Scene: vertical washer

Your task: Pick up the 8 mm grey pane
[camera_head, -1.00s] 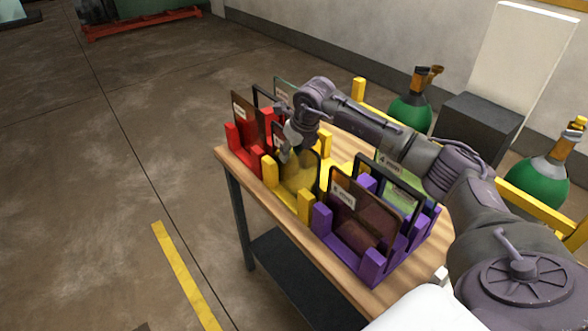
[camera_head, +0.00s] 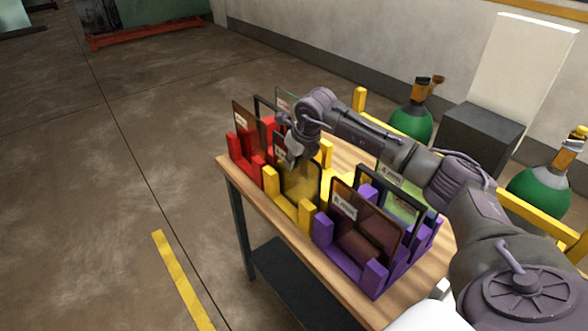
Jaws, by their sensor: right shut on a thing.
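My right gripper (camera_head: 296,146) reaches down from the right over the yellow rack (camera_head: 285,207). It is shut on the upper part of a greyish pane (camera_head: 283,151) with a pale label, too small to read. My left gripper is not in view.
On the wooden table (camera_head: 290,243), a red rack (camera_head: 243,160) with a brown pane (camera_head: 244,118) stands left. A purple rack (camera_head: 345,262) holds a brown pane (camera_head: 358,215) and a green pane (camera_head: 402,198). Green gas cylinders (camera_head: 410,125) stand behind.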

